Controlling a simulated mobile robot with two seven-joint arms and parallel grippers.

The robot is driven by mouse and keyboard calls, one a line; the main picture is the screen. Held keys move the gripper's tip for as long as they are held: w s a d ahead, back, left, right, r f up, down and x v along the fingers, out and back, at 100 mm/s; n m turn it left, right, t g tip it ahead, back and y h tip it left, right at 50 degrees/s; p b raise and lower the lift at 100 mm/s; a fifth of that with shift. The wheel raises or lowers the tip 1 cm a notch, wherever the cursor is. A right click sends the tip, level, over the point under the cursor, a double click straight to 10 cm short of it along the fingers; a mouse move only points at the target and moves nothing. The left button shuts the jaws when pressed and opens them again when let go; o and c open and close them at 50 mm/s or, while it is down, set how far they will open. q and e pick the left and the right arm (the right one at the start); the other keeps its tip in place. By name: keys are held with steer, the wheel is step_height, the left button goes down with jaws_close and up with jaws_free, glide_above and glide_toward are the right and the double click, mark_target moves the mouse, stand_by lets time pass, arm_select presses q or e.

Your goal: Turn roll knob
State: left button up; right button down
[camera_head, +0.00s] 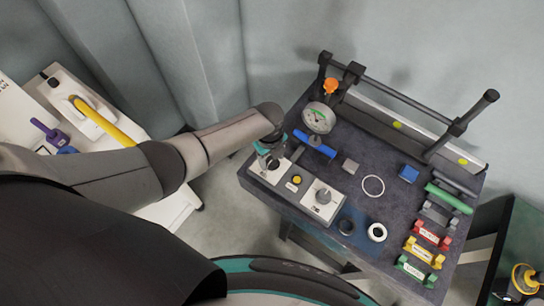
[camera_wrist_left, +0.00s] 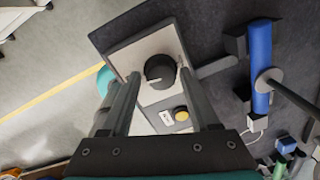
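My left gripper (camera_head: 269,152) is over the left knob plate (camera_head: 258,167) at the panel's near left corner. In the left wrist view my left gripper (camera_wrist_left: 159,78) is open, with a dark round knob (camera_wrist_left: 160,66) between its fingertips. The fingers appear on either side of the knob; I cannot tell whether they touch it. The knob has a light pointer mark and sits on a pale square plate (camera_wrist_left: 125,58). A second, grey knob (camera_head: 323,196) stands on another pale plate to the right. The labels are too small to read, and my right gripper is not in view.
A yellow button (camera_head: 297,180) sits between the two knob plates. A blue bar handle (camera_head: 314,144) and a round gauge (camera_head: 319,117) stand just behind. A white ring (camera_head: 373,185) and several coloured blocks lie farther right on the dark bench top.

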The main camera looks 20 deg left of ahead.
mark_target(270, 162)
arm_select(q)
steer(key=shift+o, duration=0.9)
steer(key=shift+r, duration=0.1)
steer(key=shift+r, duration=0.65)
step_height(270, 162, up, 14)
steer(key=shift+s+a, duration=0.2)
steer(key=shift+s, duration=0.05)
steer(key=shift+f, duration=0.15)
